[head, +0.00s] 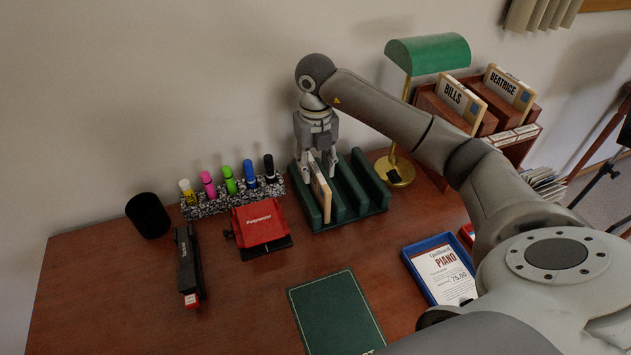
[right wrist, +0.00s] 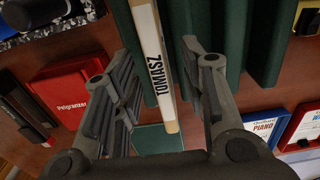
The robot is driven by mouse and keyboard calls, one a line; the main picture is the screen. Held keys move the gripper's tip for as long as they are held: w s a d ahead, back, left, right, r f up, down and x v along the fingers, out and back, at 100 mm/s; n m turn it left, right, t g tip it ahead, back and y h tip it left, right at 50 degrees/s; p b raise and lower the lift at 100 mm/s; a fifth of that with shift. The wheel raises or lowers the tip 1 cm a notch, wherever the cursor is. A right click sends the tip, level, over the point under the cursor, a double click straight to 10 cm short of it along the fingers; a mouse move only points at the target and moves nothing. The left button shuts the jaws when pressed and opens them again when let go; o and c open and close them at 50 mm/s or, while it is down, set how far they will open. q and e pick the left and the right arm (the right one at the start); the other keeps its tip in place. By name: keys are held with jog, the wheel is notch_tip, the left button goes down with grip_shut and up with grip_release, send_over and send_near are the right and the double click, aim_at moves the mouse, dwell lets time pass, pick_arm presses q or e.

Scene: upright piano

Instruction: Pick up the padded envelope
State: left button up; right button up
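The padded envelope, a thin tan piece with a white edge label reading TOMASZ, stands upright in a slot of the green rack (head: 372,193). The envelope (head: 320,194) shows in the head view below my right gripper (head: 318,174). In the right wrist view, the envelope (right wrist: 152,65) runs between the two fingers of my right gripper (right wrist: 158,75). The fingers are open, one on each side, with visible gaps to the envelope. My left gripper is not in view.
A green lamp (head: 428,54) stands right of the rack, before a wooden sorter (head: 522,138) with BILLS and BEATRICE envelopes. A green book (head: 336,314) and blue tray (head: 413,270) lie in front.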

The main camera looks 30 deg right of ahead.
jog(key=shift+f, duration=0.55)
grip_shut()
jog(key=shift+r, duration=0.15)
